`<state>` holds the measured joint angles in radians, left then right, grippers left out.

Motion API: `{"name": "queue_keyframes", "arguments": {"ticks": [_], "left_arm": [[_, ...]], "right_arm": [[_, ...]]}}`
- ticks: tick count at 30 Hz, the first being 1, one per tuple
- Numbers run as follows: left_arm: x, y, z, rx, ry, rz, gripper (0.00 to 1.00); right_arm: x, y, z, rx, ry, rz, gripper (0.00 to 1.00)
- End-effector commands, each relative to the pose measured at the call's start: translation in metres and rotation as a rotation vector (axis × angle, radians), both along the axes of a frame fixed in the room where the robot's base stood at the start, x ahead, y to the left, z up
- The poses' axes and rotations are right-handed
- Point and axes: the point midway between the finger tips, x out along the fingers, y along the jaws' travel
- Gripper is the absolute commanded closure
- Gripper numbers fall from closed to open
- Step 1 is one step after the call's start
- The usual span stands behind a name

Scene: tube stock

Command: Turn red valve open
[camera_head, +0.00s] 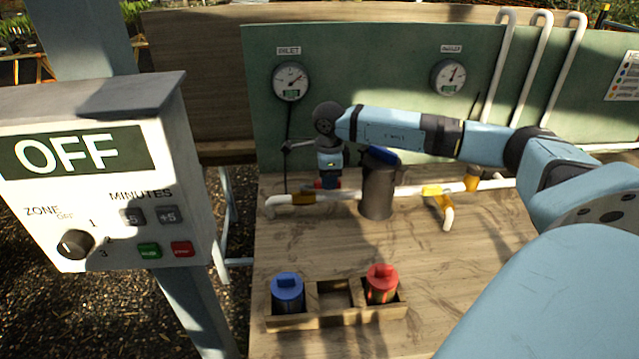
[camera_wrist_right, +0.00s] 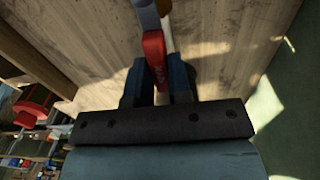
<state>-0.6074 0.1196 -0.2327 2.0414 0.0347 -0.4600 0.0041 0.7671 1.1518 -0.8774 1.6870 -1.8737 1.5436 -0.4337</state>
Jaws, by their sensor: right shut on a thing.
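The red valve handle (camera_wrist_right: 154,50) lies between the fingers of my right gripper (camera_wrist_right: 158,78) in the right wrist view. The gripper is shut on it. In the head view my right gripper (camera_head: 328,180) reaches down to the white pipe (camera_head: 340,194) at the back left of the bench. Only a small red piece of the handle (camera_head: 318,185) shows there; the gripper hides most of it, so its exact angle is hard to tell. My left gripper is in neither view.
A dark cylinder (camera_head: 377,192) with a blue top stands close right of the gripper. Yellow fittings (camera_head: 432,191) sit on the pipe. A wooden tray (camera_head: 335,319) holds blue-capped (camera_head: 287,292) and red-capped (camera_head: 382,284) canisters. A control box (camera_head: 95,190) reading OFF stands left.

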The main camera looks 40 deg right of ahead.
Motion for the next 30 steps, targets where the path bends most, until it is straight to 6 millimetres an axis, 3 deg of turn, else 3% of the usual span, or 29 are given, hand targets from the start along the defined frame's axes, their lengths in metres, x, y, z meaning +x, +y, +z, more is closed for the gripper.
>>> {"name": "queue_keyframes", "arguments": {"ticks": [20, 21, 23, 30], "left_arm": [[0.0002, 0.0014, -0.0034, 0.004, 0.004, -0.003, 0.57], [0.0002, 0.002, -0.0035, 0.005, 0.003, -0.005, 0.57], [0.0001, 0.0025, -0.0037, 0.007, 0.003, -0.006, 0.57], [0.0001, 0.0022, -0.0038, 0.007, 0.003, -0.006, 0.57]], "right_arm": [[-0.0047, -0.0102, 0.0019, 0.0, -0.006, 0.041, 1.0], [-0.0047, -0.0102, 0.0019, 0.0, -0.006, 0.041, 0.72], [-0.0048, -0.0102, 0.0017, 0.0, -0.004, 0.041, 0.58], [-0.0054, -0.01, 0.0007, 0.001, -0.002, 0.04, 0.55]]}}
